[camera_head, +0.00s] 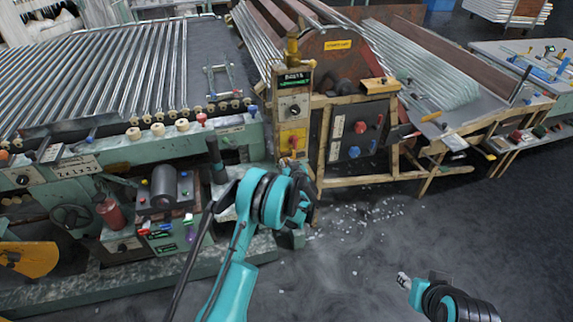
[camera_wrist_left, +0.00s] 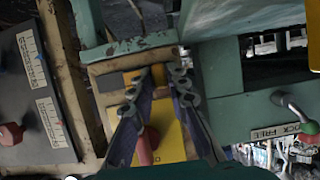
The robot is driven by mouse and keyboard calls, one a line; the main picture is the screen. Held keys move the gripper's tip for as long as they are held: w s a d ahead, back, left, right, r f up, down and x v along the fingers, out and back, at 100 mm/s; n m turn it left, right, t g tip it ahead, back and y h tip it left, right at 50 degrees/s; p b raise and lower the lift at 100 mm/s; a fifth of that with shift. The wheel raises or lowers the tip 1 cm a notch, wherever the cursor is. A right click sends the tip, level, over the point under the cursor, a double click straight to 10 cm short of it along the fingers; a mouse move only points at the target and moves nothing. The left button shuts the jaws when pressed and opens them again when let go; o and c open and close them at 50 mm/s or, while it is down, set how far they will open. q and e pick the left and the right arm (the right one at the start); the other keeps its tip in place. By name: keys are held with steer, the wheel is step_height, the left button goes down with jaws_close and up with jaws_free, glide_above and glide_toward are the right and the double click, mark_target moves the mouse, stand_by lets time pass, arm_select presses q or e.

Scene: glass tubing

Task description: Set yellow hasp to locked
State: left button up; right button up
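A yellow plate (camera_head: 292,133) is on the front of the narrow post, with a small red handle at its lower part. In the left wrist view the yellow plate (camera_wrist_left: 172,140) and red handle (camera_wrist_left: 147,147) show between the fingers of my left gripper (camera_wrist_left: 164,84). These fingers are spread, with nothing seen gripped; contact with the handle cannot be told. A metal lever (camera_wrist_left: 291,106) with a red end sits by a partly readable "LOCK FREE" label. I cannot tell which part is the yellow hasp. My right gripper (camera_head: 403,281) is low at the right, its opening unclear.
A dial panel (camera_head: 292,107) is above the yellow plate. A dark panel (camera_head: 352,140) with red and blue knobs stands right of the post. The green machine (camera_head: 120,152) with rollers is at the left. White fragments lie on the open floor (camera_head: 350,230).

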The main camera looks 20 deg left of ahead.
arm_select(q)
steer(key=shift+d, duration=0.1)
jaws_close()
steer(key=shift+w+d, duration=0.4)
steer(key=shift+d, duration=0.2)
steer(key=shift+w+d, duration=0.35)
steer(key=shift+d, duration=0.2)
steer(key=o, duration=0.7)
jaws_free()
steer(key=shift+c, duration=0.2)
steer(key=v, duration=1.2)
